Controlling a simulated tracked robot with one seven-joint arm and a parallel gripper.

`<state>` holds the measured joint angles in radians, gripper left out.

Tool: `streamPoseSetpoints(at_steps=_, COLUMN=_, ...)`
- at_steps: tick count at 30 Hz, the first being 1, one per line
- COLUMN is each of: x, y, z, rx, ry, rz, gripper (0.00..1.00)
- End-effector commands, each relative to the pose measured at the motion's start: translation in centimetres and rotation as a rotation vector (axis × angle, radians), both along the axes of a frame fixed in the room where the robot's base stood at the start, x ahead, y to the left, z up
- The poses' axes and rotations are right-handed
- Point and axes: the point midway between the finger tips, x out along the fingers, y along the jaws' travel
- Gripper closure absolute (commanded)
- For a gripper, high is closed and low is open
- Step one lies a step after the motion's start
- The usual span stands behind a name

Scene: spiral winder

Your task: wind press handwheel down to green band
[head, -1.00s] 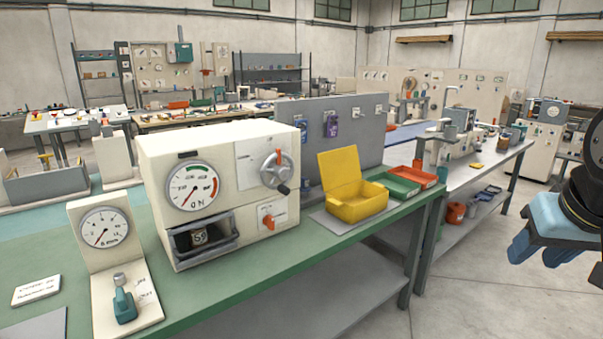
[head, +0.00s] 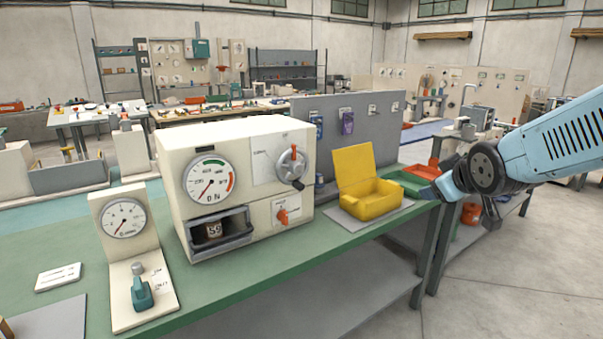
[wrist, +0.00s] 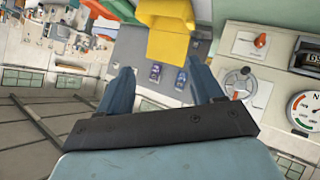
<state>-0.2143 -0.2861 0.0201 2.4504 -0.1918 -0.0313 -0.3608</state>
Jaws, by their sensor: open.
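The press (head: 240,140) is a cream box on the green bench. Its grey handwheel (head: 292,165) with a dark crank knob is on the upper right of the front. The round dial (head: 211,182) has a green band at the top and a red band at the right; its red needle points to the lower left, outside the green. The wrist view shows the handwheel (wrist: 240,83) and part of the dial (wrist: 304,112), rotated. My gripper (wrist: 166,88) is open and empty, apart from the handwheel. In the head view my arm is at the right, with the fingertips unclear.
An orange-red switch lever (head: 282,217) sits below the handwheel. A yellow open box (head: 370,200) stands on a grey mat right of the press, with green and red trays behind. A smaller gauge stand (head: 126,220) stands left. Floor in front is clear.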

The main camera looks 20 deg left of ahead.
Motion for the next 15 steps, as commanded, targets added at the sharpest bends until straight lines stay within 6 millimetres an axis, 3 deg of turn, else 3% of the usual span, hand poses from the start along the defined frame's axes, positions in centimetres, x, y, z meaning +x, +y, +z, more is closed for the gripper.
streamPoseSetpoints(at_steps=6, x=4.4, y=7.9, z=-1.9, rx=-0.064, ry=-0.207, rz=0.259, gripper=0.34)
streamPoseSetpoints(at_steps=10, x=5.7, y=12.9, z=-3.1, rx=-0.079, ry=-0.339, rz=0.405, gripper=0.34)
streamPoseSetpoints(at_steps=15, x=5.8, y=18.7, z=-4.7, rx=-0.071, ry=-0.504, rz=0.569, gripper=0.34)
